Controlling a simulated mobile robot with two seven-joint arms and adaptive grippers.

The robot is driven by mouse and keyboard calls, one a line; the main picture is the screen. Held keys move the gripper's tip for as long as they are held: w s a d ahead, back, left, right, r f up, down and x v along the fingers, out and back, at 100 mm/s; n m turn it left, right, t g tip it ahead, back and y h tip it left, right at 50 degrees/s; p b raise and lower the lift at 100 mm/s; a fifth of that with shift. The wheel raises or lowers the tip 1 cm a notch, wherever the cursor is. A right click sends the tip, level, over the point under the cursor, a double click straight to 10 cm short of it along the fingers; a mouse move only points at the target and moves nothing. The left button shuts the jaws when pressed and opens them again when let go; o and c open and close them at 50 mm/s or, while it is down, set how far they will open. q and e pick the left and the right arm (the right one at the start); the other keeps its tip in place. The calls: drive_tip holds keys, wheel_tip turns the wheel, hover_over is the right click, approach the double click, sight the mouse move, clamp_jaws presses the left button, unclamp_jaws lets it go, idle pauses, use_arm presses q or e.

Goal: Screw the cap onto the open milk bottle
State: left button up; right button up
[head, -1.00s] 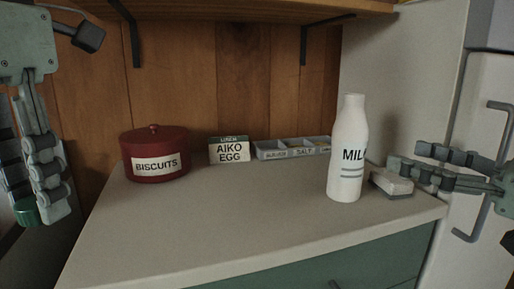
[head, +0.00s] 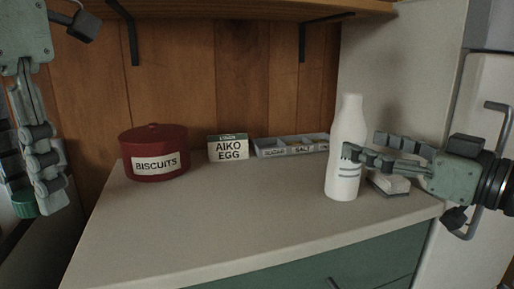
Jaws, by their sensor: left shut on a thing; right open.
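The white milk bottle (head: 347,115) stands upright and open-topped on the worktop, right of centre. My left gripper (head: 32,200) hangs at the far left, shut on a green cap (head: 24,205), well away from the bottle. My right gripper (head: 362,147) is open and reaches in from the right. One finger crosses in front of the bottle's label and the other is behind its right side. Whether the fingers touch the bottle cannot be told.
A red biscuit tin (head: 153,140) stands at the left back. A small pale block (head: 388,184) lies right of the bottle. The worktop's (head: 225,215) front and middle are clear.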

sight(361, 116)
use_arm(q)
drive_tip(key=shift+r, duration=0.1)
use_arm(e)
drive_tip(key=shift+w+a+r, duration=0.1)
drive_tip(key=shift+w+a, duration=0.1)
drive_tip(key=shift+w, duration=0.15)
use_arm(q)
drive_tip(key=shift+r+p, duration=0.3)
drive_tip(key=shift+p, duration=0.15)
use_arm(e)
drive_tip(key=x, duration=0.4)
drive_tip(key=shift+w, duration=0.3)
drive_tip(key=c, duration=1.5)
drive_tip(key=shift+c, duration=0.2)
